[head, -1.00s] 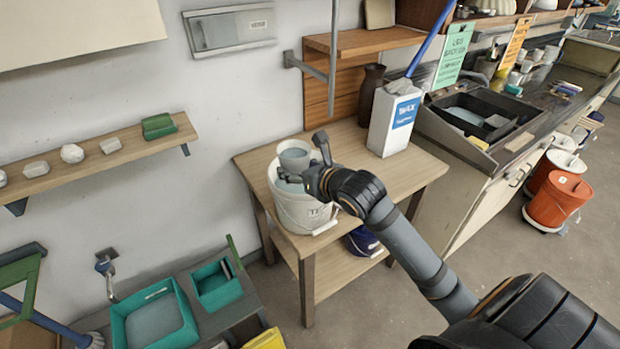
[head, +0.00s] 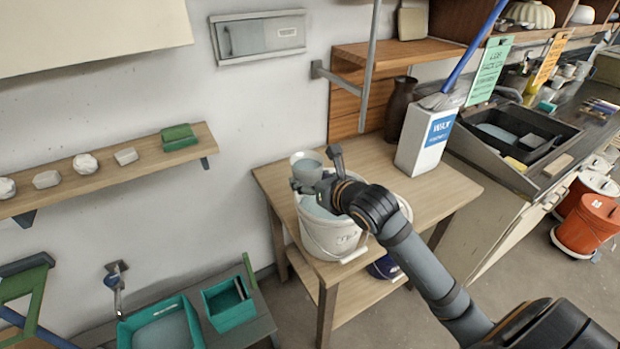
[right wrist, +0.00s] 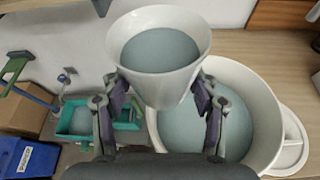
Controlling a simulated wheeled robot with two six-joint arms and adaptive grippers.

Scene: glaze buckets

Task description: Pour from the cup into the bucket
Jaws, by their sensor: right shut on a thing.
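The white cup (head: 306,167) holds grey-blue liquid and is near upright. My right gripper (head: 318,180) is shut on the cup, and the right wrist view shows its fingers (right wrist: 160,100) on both sides of the cup (right wrist: 160,75). The white bucket (head: 335,238) stands on the wooden table, with grey-blue liquid inside. The cup is at the bucket's back left rim in the head view. In the right wrist view the bucket (right wrist: 262,112) is behind and right of the cup, partly hidden by it. No stream of liquid shows. My left gripper is not in view.
The wooden table (head: 440,195) also carries a white WAX container (head: 425,135) and a dark vase (head: 399,108) behind the bucket. A wall shelf (head: 110,165) is at left, teal trays (head: 160,325) at lower left. The table right of the bucket is clear.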

